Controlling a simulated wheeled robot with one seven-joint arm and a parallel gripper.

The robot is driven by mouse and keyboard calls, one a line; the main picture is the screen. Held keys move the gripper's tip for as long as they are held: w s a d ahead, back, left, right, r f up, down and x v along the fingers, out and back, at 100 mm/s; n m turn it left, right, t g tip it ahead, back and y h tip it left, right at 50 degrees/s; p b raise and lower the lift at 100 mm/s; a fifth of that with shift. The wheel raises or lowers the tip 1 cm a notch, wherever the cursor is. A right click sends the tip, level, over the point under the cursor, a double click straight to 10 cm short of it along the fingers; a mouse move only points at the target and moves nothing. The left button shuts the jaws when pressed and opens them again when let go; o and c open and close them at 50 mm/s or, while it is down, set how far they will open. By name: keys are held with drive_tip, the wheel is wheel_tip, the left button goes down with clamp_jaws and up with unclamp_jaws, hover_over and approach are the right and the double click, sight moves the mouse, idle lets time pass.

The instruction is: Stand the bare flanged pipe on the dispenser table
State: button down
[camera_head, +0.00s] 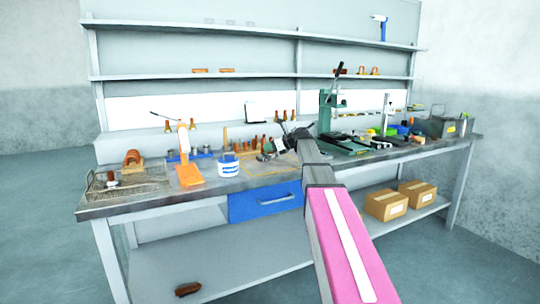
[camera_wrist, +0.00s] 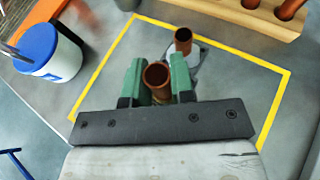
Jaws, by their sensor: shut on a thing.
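My gripper (camera_wrist: 157,88) has green fingers and is shut on a copper-brown pipe (camera_wrist: 157,74), seen from above with its open end up. Its lower end and any flange are hidden. The pipe is over the yellow-outlined area (camera_wrist: 97,75) of the bench; I cannot tell whether it touches down. A second brown pipe (camera_wrist: 183,36) stands just beyond it, on or in front of a grey plate-like part (camera_wrist: 193,57). I cannot tell for sure which part is the dispenser table.
A white tub with a blue lid (camera_wrist: 38,48) stands left of the yellow outline. A wooden rack with brown pipes (camera_wrist: 260,16) is at upper right. The head view shows a wire mesh tray (camera_head: 150,183), an orange stand (camera_head: 188,174) and a green press (camera_head: 326,115) on the bench.

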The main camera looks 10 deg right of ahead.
sight(272, 153)
drive_tip(key=shift+f, duration=1.6)
drive_tip(key=shift+f, duration=0.1)
drive_tip(key=c, duration=1)
unclamp_jaws()
